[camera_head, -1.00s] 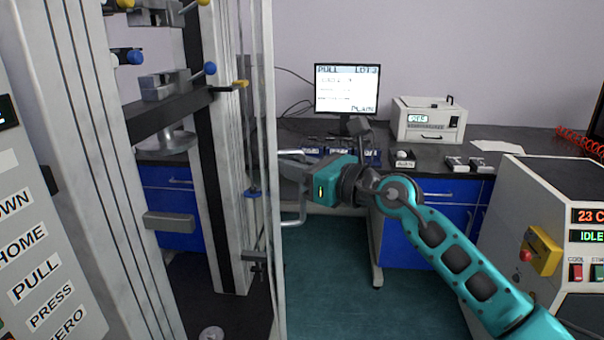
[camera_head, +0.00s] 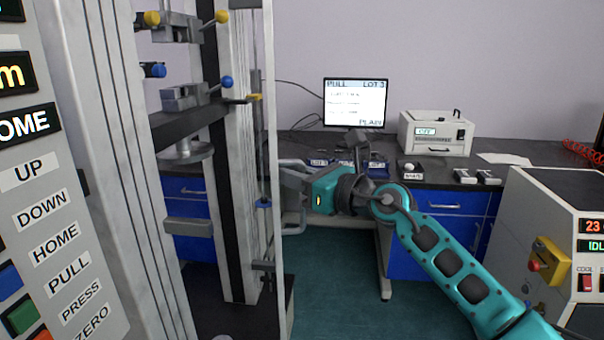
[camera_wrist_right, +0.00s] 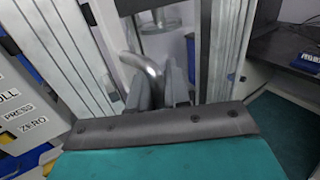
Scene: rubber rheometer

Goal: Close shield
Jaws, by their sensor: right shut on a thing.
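The shield (camera_head: 270,110) shows in the head view as a tall, thin, pale panel seen nearly edge-on, at the right front of the testing frame. Its bent metal handle (camera_head: 302,222) sticks out to the right. My right gripper (camera_head: 292,186) reaches in from the right and is shut on the handle. In the right wrist view the silvery handle tube (camera_wrist_right: 153,82) passes at the grey fingers of the right gripper (camera_wrist_right: 174,88). The exact contact is partly hidden by the gripper body. My left gripper is not in view.
The testing frame (camera_head: 235,200) with clamps stands left of the shield. A labelled button panel (camera_head: 50,200) is close at the left. Behind are a bench with a monitor (camera_head: 355,103) and a white instrument (camera_head: 436,133). A machine (camera_head: 560,225) stands at the right.

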